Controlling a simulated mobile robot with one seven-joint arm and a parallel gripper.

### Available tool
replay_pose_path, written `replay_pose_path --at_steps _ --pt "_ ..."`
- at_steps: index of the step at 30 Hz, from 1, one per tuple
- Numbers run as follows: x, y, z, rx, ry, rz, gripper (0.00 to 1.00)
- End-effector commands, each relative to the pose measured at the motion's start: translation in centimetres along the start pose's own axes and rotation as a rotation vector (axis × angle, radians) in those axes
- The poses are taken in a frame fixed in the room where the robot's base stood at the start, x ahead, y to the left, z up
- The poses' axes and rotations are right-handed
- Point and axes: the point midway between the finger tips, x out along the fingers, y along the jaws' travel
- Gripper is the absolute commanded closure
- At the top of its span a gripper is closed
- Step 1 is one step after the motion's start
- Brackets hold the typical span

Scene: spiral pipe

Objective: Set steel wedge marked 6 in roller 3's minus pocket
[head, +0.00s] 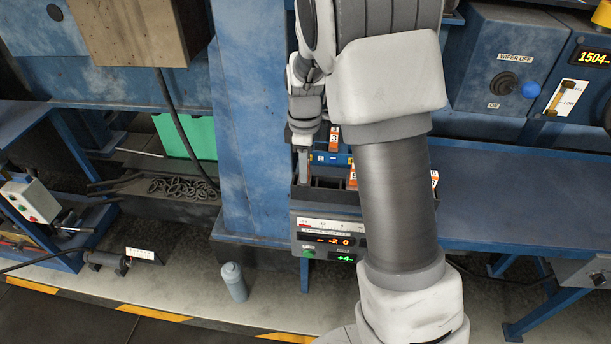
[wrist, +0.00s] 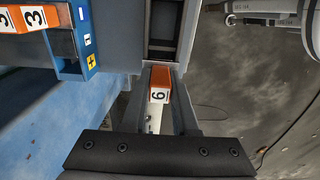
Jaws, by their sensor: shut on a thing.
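The steel wedge marked 6 (wrist: 158,97), with an orange and white end, sits between the fingers of my gripper (wrist: 160,112) in the wrist view. My gripper is shut on it. In the head view my gripper (head: 303,160) is over the left part of the console tray; the wedge is not clear there. A blue block (wrist: 67,45) with orange and white tags marked 3 (wrist: 35,18) lies left of the wedge. A yellow plus mark (wrist: 90,60) shows on its edge. I see no minus mark, and cannot tell which pocket is the minus one.
A grey-framed dark slot (wrist: 163,35) lies just beyond the wedge. The console (head: 325,228) shows -20 and +4 on displays. A blue column (head: 248,120) stands left, a blue bench (head: 520,190) right. My arm hides much of the tray. A bottle (head: 234,282) stands on the floor.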

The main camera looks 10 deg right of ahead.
Motion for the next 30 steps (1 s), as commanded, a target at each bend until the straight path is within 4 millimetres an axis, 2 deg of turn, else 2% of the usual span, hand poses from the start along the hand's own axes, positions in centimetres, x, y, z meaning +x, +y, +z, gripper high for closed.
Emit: replay_pose_path --at_steps 8,30 --pt "-0.7 0.1 0.0 0.000 0.001 0.002 1.00" --pt "-5.2 0.1 0.0 0.000 0.001 0.002 1.00"
